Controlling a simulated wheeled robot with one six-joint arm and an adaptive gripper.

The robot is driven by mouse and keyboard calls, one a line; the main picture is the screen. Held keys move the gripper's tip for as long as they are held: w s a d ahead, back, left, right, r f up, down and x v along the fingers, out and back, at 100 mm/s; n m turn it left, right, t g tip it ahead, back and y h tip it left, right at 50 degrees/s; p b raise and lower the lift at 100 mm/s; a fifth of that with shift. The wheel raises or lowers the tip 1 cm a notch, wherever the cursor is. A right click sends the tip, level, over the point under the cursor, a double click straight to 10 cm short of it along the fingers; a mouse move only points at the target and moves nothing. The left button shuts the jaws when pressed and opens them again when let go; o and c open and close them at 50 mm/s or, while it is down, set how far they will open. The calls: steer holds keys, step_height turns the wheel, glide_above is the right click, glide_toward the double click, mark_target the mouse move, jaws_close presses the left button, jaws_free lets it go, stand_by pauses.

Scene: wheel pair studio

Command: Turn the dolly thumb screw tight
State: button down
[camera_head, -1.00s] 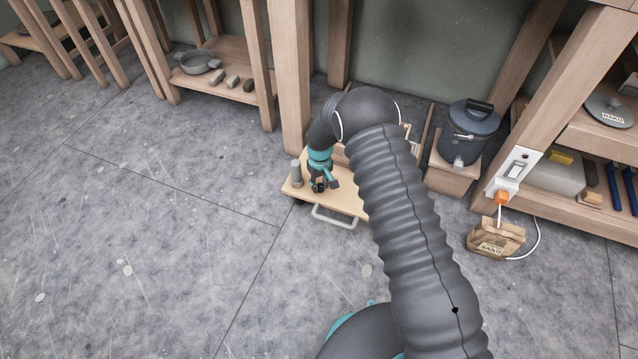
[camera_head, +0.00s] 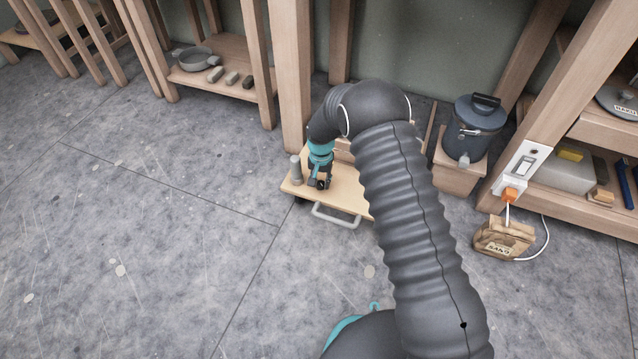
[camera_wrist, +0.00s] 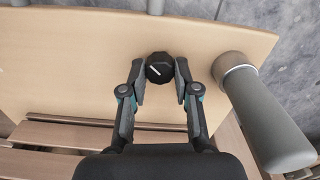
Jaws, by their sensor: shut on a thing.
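The dolly (camera_head: 343,196) is a low pale wooden board with a grey loop handle (camera_head: 336,217) at its front, on the floor in the head view. In the wrist view its board (camera_wrist: 60,55) fills much of the picture. The dark round thumb screw (camera_wrist: 159,68), with a white line on top, stands up from the board. My gripper (camera_wrist: 160,76) has one finger on each side of the screw and is shut on it. In the head view my gripper (camera_head: 319,181) is small and dark over the board, and the screw is hidden there.
A grey cylinder (camera_wrist: 262,115) rises close to the right of my fingers; it also shows in the head view (camera_head: 296,168). Wooden slats (camera_wrist: 75,135) lie on the near side. A dark lidded pot (camera_head: 474,128) stands right of the dolly. The floor at left is clear.

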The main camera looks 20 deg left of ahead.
mark_target(321, 183)
steer(key=m+b, duration=0.2)
steer(key=m, duration=0.4)
steer(key=m+b, duration=0.1)
steer(key=m, duration=0.4)
steer(key=shift+a+r+m, duration=0.1)
steer(key=shift+m, duration=0.2)
stand_by(0.4)
steer(key=c, duration=0.9)
jaws_free()
steer(key=shift+o, duration=0.2)
step_height(321, 183, up, 12)
